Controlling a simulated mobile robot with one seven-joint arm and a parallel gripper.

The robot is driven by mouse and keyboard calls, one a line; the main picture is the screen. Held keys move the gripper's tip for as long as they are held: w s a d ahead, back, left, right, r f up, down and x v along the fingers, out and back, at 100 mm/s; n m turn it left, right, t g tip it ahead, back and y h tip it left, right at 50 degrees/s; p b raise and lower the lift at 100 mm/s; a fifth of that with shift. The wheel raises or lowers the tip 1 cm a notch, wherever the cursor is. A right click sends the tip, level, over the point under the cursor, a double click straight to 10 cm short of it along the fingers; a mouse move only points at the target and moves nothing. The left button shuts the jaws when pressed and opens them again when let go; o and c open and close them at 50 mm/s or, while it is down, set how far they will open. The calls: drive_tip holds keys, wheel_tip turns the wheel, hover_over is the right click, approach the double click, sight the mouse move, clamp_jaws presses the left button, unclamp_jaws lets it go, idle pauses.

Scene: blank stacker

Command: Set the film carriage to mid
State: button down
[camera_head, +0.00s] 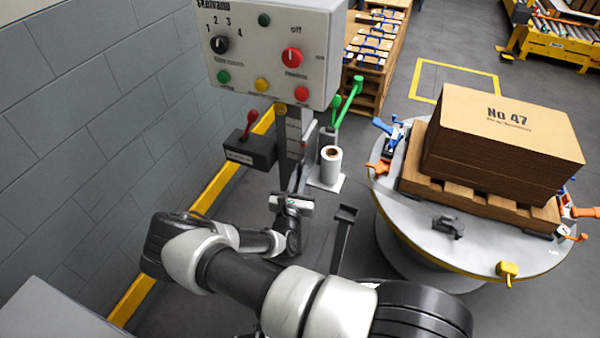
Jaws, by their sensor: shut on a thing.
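The film carriage (326,182) shows as a pale bracket carrying a white film roll (331,160), beside the upright mast (291,135) below the control box. My gripper (296,190) reaches up to the mast, just left of and below the roll. It is shut on a part of the carriage there. The fingers and the gripped part are small and partly hidden by my wrist, so the exact grip cannot be told. Any height marks on the mast are too small to read.
The control box (268,45) with knobs and buttons hangs above. A dark box with a red lever (250,125) sits left of the mast, green levers (347,102) right. A round turntable (400,210) bears a pallet and carton stack (500,140). The grey wall is close at left.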

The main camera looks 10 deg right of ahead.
drive_tip(key=c, duration=1.8)
unclamp_jaws()
drive_tip(key=shift+f, duration=0.1)
drive_tip(key=shift+s, duration=0.1)
drive_tip(key=p+v, duration=0.1)
drive_tip(key=v, duration=1.6)
drive_tip(key=shift+s+a+p, duration=0.15)
drive_tip(key=shift+p, duration=0.2)
